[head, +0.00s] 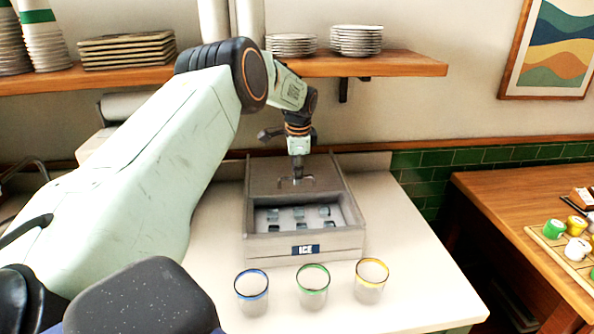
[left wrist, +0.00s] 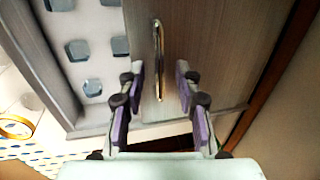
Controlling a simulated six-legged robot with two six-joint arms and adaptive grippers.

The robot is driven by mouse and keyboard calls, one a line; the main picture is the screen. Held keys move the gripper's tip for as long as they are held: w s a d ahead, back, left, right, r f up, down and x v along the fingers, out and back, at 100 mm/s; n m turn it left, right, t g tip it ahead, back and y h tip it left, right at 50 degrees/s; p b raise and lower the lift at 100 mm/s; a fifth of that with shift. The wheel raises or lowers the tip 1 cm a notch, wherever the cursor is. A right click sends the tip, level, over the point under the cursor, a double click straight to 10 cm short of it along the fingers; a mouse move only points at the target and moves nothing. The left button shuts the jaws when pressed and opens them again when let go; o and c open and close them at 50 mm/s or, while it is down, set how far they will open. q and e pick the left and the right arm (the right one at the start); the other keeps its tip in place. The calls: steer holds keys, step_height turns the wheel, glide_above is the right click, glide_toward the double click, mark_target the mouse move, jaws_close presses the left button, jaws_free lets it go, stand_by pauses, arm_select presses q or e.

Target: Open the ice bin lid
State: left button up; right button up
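The ice bin (head: 304,247) is a grey-brown box with an "ICE" label, standing on the pale counter. Its lid (head: 266,172) covers the back part. The front part is uncovered and shows several ice cubes (head: 299,213). A metal bar handle (left wrist: 158,60) stands on the lid (left wrist: 215,45). My left gripper (head: 297,176) points down at the handle. In the left wrist view its fingers (left wrist: 160,78) are apart, one on each side of the handle, with a gap on both sides. My right gripper is in neither view.
Three glasses with blue (head: 252,290), green (head: 313,286) and yellow (head: 371,281) rims stand in front of the bin. A wooden shelf (head: 400,64) with plates hangs behind. A wooden table (head: 520,205) is at the right. The counter right of the bin is clear.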

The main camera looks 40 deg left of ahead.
arm_select(q)
step_height(320, 180, up, 12)
steer(key=s+d, duration=0.1)
steer(key=shift+s+d+f, duration=0.15)
steer(key=shift+s+d, duration=0.05)
steer(key=shift+d, duration=0.2)
steer(key=shift+s, duration=0.1)
stand_by(0.5)
